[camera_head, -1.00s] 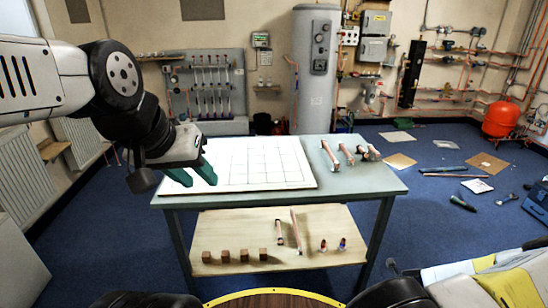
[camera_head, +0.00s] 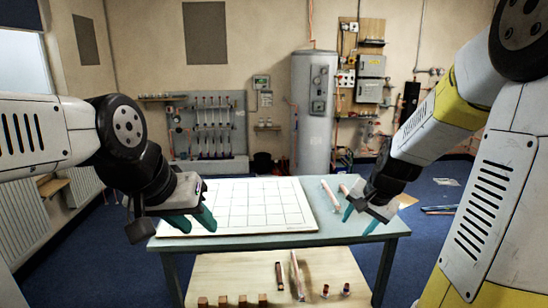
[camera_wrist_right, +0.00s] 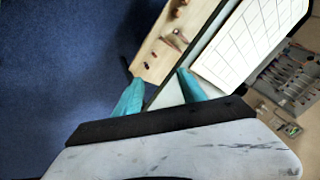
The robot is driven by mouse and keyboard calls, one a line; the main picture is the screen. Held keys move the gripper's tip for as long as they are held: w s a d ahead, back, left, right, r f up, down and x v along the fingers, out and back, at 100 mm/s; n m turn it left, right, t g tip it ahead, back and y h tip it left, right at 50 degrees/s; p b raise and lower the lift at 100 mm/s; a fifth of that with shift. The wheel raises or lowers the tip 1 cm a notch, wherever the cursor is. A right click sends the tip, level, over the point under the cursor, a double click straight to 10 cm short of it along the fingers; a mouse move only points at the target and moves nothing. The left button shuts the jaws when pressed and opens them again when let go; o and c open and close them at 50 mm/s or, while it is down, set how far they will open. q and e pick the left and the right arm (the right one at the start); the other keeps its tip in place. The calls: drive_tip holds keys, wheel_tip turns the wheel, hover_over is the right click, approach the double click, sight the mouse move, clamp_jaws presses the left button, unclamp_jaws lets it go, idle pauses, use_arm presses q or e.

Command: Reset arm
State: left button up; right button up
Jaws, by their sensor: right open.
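My left gripper (camera_head: 197,228) hangs over the left part of the white gridded board (camera_head: 255,205), its teal fingers spread and nothing visible between them. My right gripper (camera_head: 359,222) is over the right end of the table (camera_head: 330,232), near the copper pipe pieces. Its teal fingers are apart and empty. In the right wrist view the right gripper's open fingers (camera_wrist_right: 160,78) show above the table edge and the lower shelf. My right arm hides part of the table's right end.
Copper pipe pieces (camera_head: 330,194) lie on the table right of the board. The wooden lower shelf (camera_head: 225,275) holds several copper-brown blocks (camera_head: 243,300), pipes (camera_head: 279,276) and small fittings (camera_head: 346,289). A grey cylinder tank (camera_head: 314,110) stands behind.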

drive_tip(key=s+a+r+n, duration=0.4)
drive_tip(key=s+r, duration=0.2)
drive_tip(key=s, duration=0.2)
drive_tip(key=s+a+r+n+t+y, duration=0.1)
drive_tip(key=s+a+r+n, duration=0.2)
drive_tip(key=s+r, duration=0.3)
drive_tip(key=shift+s+a+n, duration=0.4)
drive_tip(key=shift+s, duration=0.85)
drive_tip(key=shift+r, duration=0.1)
